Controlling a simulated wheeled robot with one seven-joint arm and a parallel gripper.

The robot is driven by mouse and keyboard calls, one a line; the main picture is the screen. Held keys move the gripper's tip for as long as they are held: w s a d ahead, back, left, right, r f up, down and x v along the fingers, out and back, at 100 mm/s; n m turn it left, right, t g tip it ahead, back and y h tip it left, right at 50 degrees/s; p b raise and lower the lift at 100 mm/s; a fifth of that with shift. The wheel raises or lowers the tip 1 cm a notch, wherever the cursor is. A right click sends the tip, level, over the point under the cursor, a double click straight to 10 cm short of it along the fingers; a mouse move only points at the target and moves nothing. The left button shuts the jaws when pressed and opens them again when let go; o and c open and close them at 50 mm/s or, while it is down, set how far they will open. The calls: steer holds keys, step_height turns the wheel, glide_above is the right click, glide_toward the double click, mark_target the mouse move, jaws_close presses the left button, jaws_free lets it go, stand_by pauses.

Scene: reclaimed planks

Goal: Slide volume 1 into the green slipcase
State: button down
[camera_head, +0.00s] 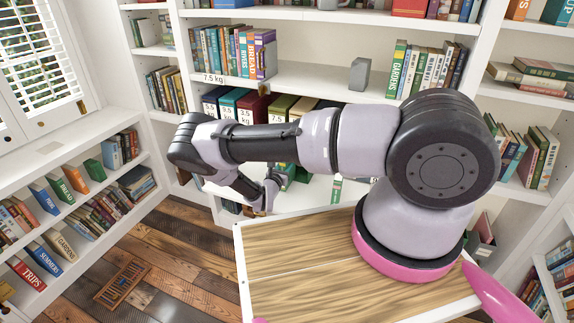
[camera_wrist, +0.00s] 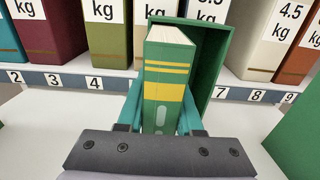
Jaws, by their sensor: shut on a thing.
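My gripper (camera_wrist: 162,110) is shut on a green book (camera_wrist: 163,88), with a teal finger on each side of it. The book stands upright, with yellow bands and a pale mark on its spine and its cream page tops showing. The green slipcase (camera_wrist: 207,65) stands just beyond it, its open side facing me. The book overlaps the left part of the opening in the wrist view, and the right wall shows beside it. I cannot tell how far in the book's far edge is. In the head view my arm covers much of this area.
Wide volumes with kg labels, such as an olive one (camera_wrist: 108,35) and a cream one (camera_wrist: 270,40), stand behind on a shelf with numbered tags. Another green object (camera_wrist: 300,135) is at the right edge. A wooden board (camera_head: 300,275) lies below my arm.

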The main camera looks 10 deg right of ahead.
steer(key=shift+w+d, duration=0.1)
steer(key=shift+c, duration=2.4)
jaws_free()
steer(key=v, duration=1)
steer(key=shift+s+a, duration=0.2)
steer(key=shift+s, duration=0.1)
